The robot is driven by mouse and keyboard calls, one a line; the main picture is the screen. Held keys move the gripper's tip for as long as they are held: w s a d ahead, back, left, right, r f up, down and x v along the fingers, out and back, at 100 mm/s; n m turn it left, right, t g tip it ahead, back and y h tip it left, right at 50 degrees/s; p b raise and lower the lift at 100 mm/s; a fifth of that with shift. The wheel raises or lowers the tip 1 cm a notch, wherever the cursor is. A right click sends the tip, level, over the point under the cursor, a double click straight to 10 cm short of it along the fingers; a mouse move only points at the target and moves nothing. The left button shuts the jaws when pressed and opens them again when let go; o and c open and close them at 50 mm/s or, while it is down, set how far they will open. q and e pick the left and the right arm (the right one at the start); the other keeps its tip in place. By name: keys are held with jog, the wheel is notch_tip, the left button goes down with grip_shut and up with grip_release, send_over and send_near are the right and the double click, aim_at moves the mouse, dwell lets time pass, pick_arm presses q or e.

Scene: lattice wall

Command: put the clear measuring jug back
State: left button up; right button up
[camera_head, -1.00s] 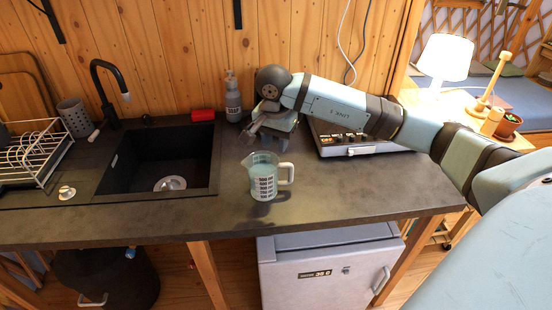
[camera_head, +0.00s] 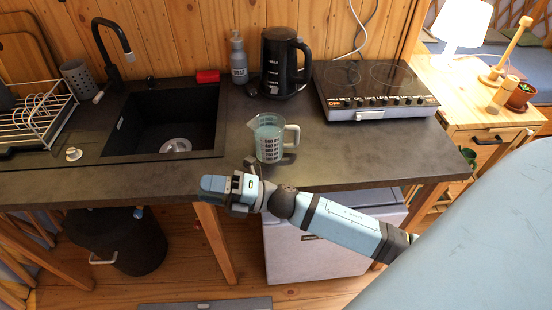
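The clear measuring jug (camera_head: 268,140) stands upright on the dark countertop (camera_head: 330,160), right of the sink and near the front edge. It has dark markings, and its handle is on the right. My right gripper (camera_head: 222,188) is in front of the jug and a little left of it, at the counter's front edge, apart from the jug. Its fingers point left, and from this angle their opening cannot be told. My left gripper is not in view.
Behind the jug stand a black kettle (camera_head: 283,62) and a grey bottle (camera_head: 238,60). A hob (camera_head: 372,88) is to the right, the black sink (camera_head: 165,122) to the left. A dish rack (camera_head: 38,115) is at far left. Countertop right of the jug is clear.

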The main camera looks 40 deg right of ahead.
jog(key=s+d+f+m+h, duration=0.2)
jog(key=s+f+m+h, duration=0.2)
jog(key=f+m, duration=0.3)
jog(key=s+d+f+m+g+h, duration=0.1)
jog(key=s+d+f+m+h, duration=0.1)
jog(key=s+f+m+h, duration=0.3)
jog(key=s+d+f+m+h, duration=0.2)
jog(key=s+f+m+h, duration=0.3)
jog(key=f+m, duration=0.6)
jog(key=m, duration=0.4)
jog(key=shift+s+f, duration=0.25)
jog(key=shift+d, duration=0.1)
notch_tip(320, 180, up, 6)
jog(key=p, duration=0.6)
jog(key=shift+d+r+p, duration=0.15)
jog(key=shift+d+p, duration=0.05)
jog(key=shift+p, duration=0.1)
jog(key=shift+r, duration=0.15)
